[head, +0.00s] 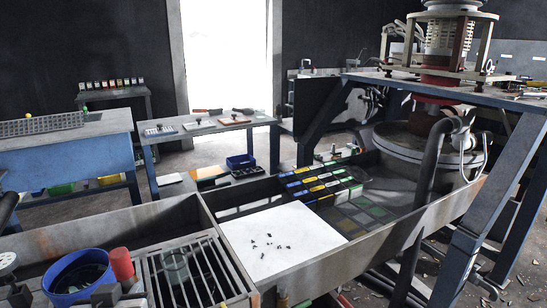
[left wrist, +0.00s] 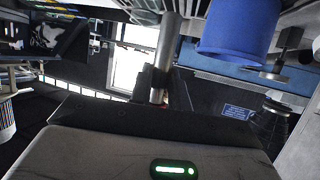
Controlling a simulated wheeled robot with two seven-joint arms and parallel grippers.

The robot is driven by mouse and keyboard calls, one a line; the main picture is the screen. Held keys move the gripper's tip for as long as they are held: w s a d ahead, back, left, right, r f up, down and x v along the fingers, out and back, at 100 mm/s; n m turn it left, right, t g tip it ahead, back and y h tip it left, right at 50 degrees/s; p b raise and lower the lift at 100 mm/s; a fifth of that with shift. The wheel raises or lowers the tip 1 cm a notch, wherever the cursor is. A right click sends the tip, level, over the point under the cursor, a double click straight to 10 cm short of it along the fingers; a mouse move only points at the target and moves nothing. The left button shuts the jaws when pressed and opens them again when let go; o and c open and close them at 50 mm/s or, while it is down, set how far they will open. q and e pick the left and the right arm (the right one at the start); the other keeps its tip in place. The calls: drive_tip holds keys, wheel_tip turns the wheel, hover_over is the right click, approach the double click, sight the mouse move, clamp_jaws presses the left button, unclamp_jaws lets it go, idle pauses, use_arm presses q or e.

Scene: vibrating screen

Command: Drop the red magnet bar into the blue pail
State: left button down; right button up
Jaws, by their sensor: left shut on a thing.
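The blue pail (head: 62,275) stands at the lower left of the head view, its open top facing up. It also shows at the upper right of the left wrist view (left wrist: 237,32). The red magnet bar (head: 122,264) shows its red cylindrical end just right of the pail's rim, outside the pail. In the left wrist view its silver rod (left wrist: 167,42) runs up from between the dark fingers. My left gripper (head: 106,294) is shut on the bar beside the pail; its fingers also show in the left wrist view (left wrist: 160,82). My right gripper is not in view.
A barred metal grate (head: 205,270) with a clear glass-like cup (head: 175,266) lies right of the gripper. A white sheet (head: 265,258) with small dark bits lies further right in the metal trough. Stacked discs (head: 8,262) stand left of the pail.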

use_arm(q)
drive_tip(key=w+a+r+n+g+y+p, duration=0.2)
drive_tip(key=w+a+r+n+y+p, duration=0.15)
drive_tip(key=a, duration=0.55)
drive_tip(key=w+a+r+n+g+y+p, duration=0.2)
drive_tip(key=w+a+n+y+p, duration=0.15)
drive_tip(key=a, duration=0.55)
wheel_tip(320, 180, down, 7)
drive_tip(key=b, duration=0.5)
drive_tip(key=shift+w, duration=0.2)
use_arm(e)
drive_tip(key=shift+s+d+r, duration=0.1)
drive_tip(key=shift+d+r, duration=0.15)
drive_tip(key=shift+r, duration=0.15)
use_arm(q)
drive_tip(key=shift+a+r, duration=0.1)
drive_tip(key=shift+r, duration=0.05)
drive_tip(key=c, duration=1.3)
unclamp_jaws()
drive_tip(key=shift+o, duration=0.2)
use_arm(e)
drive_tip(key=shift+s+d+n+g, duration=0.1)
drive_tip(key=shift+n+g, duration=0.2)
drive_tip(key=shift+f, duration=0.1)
